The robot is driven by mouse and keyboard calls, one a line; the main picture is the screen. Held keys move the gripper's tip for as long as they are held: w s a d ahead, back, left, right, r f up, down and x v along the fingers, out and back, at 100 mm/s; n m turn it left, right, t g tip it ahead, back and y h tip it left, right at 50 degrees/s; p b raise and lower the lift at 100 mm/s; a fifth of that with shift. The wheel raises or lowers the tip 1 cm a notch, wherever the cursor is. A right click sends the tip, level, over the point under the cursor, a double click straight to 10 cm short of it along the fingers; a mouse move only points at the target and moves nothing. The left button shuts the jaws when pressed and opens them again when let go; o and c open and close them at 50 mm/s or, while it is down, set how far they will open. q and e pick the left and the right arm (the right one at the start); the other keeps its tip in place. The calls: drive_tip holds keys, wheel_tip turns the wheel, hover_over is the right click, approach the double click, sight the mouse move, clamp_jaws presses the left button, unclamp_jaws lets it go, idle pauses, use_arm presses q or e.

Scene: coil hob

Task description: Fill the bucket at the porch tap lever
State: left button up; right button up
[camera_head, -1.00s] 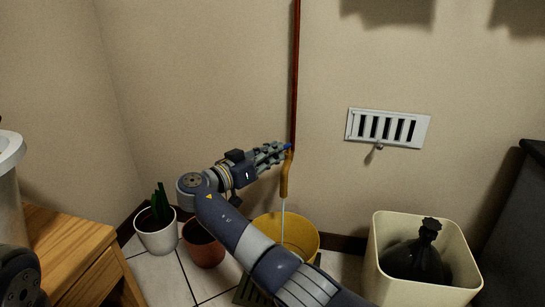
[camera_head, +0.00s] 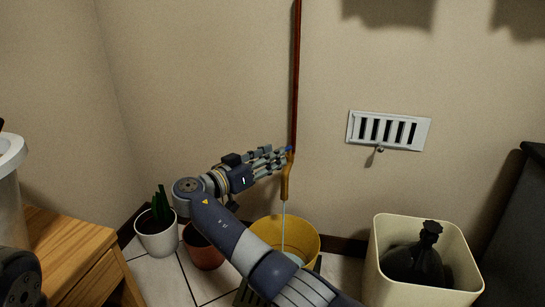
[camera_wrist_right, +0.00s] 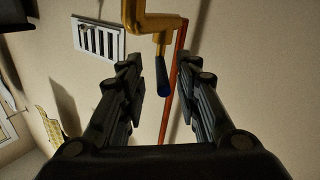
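The brass tap (camera_head: 286,178) hangs on the wall at the foot of a red-brown pipe. A thin stream of water (camera_head: 283,222) runs from its spout into the yellow bucket (camera_head: 308,233) below. A pale patch of water shows inside the bucket; my right forearm hides its front. The tap's blue lever (camera_wrist_right: 162,76) points between the fingers of my right gripper (camera_wrist_right: 158,80). The fingers are apart, with gaps beside the lever. In the head view, the same gripper (camera_head: 277,156) is at the tap, coming from the left. My left gripper is not in view.
The bucket stands over a dark floor grate (camera_head: 247,296). A white plant pot (camera_head: 156,238) and a terracotta pot (camera_head: 203,253) stand left of it. A cream bin (camera_head: 405,292) with a black bag stands right. A wooden cabinet (camera_head: 70,252) is at left. A vent (camera_head: 388,130) is on the wall.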

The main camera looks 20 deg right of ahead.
drive_tip(key=v, duration=0.6)
drive_tip(key=shift+a, duration=0.2)
drive_tip(key=shift+s+f, duration=0.1)
